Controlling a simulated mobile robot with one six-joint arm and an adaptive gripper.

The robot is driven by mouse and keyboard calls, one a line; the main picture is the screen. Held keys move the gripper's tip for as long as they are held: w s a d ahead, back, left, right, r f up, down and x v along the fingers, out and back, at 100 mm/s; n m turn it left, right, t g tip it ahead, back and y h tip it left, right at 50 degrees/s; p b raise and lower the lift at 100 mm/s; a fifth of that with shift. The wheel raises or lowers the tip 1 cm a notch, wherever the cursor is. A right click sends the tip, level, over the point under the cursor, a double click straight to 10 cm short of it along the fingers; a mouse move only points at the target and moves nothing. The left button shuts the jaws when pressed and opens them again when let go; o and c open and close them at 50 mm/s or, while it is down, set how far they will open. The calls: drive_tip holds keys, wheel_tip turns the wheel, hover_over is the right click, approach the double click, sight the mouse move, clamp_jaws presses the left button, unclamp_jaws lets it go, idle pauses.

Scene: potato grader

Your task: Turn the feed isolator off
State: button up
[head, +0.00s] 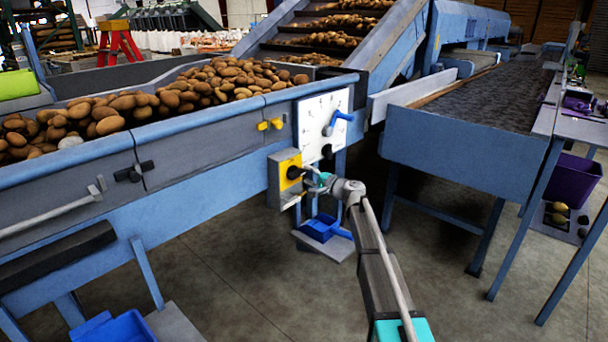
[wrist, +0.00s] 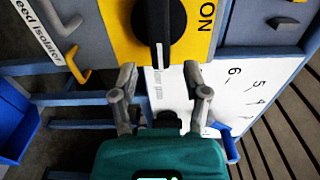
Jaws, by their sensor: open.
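The feed isolator is a grey box with a yellow face (head: 285,162) and a black rotary knob (head: 294,172), on the side of the blue potato hopper. In the wrist view the knob (wrist: 158,22) shows at the top, cut off by the edge. A pale mark on it points down the picture. "ON" is printed to its right on the yellow plate (wrist: 115,22), and a "Feed Isolator" label (wrist: 32,65) is at left. My gripper (wrist: 165,93) is open and empty, its fingers apart just below the knob in that view. In the head view my gripper (head: 314,180) is close beside the knob.
A white dial panel (head: 318,112) with a blue lever (head: 341,118) sits above right of the isolator. A blue tray (head: 322,228) is below. The potato-filled hopper is at left, and open floor lies in front.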

drive_tip(key=v, duration=0.9)
drive_tip(key=shift+d, duration=0.2)
drive_tip(key=shift+s, duration=0.2)
drive_tip(key=s+d+f+n+g+h, duration=0.1)
drive_tip(key=s+f+n+g+h, duration=0.2)
drive_tip(key=s+f, duration=0.45)
drive_tip(key=s+d+f+n+g+h, duration=0.1)
drive_tip(key=s+f+n+g+h, duration=0.3)
drive_tip(key=s, duration=0.7)
drive_tip(key=s+d+f+g+h, duration=0.2)
drive_tip(key=s+d+f+h, duration=0.3)
drive_tip(key=s, duration=0.4)
drive_tip(key=s+d+f+g+h, duration=0.2)
drive_tip(key=s+d, duration=0.6)
drive_tip(key=s, duration=0.1)
wheel_tip(320, 180, up, 32)
drive_tip(key=p, duration=3.2)
drive_tip(key=shift+w+a+r+n+p, duration=0.15)
drive_tip(key=shift+a+r+n+p, duration=0.15)
drive_tip(key=shift+n, duration=0.1)
